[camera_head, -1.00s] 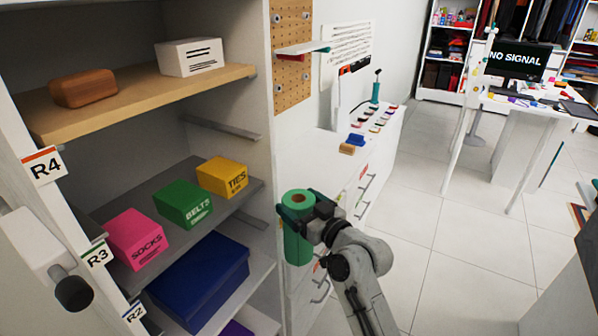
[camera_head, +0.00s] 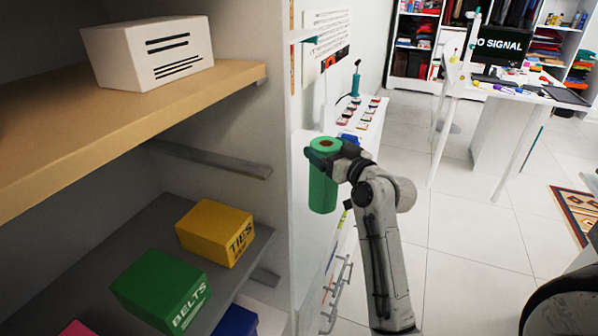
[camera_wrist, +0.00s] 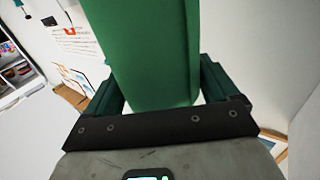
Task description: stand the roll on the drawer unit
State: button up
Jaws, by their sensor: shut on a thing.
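The green roll (camera_head: 323,190) is upright with its brown core showing on top. My gripper (camera_head: 326,152) is shut on it near its upper end. In the wrist view the roll (camera_wrist: 150,50) fills the middle between the two dark green fingers (camera_wrist: 165,90). The white drawer unit (camera_head: 345,262), with grey handles on its front, stands behind and below the roll, right of the wardrobe. The roll hides part of its top. I cannot tell from these views how far the roll is from the unit.
Small coloured items (camera_head: 366,114) and a teal tool (camera_head: 355,80) occupy the unit's top towards the back. The wardrobe side panel (camera_head: 306,225) rises close left of the roll. Shelves hold a yellow box (camera_head: 215,232), a green box (camera_head: 160,290) and a white box (camera_head: 150,52).

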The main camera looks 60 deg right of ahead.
jog(key=w, duration=0.1)
jog(key=w+d+f, duration=0.1)
jog(key=w, duration=0.2)
jog(key=shift+d+f+p, duration=0.25)
jog(key=shift+d+p, duration=0.05)
jog(key=shift+d, duration=0.1)
jog(key=w+d+f, duration=0.2)
jog(key=w+f, duration=0.2)
jog(key=f, duration=0.5)
jog(key=shift+w+f, duration=0.25)
jog(key=shift+w, duration=0.15)
jog(key=shift+d+f, duration=0.1)
jog(key=shift+f, duration=0.05)
jog(key=o, duration=1.2)
jog(key=shift+o, duration=1)
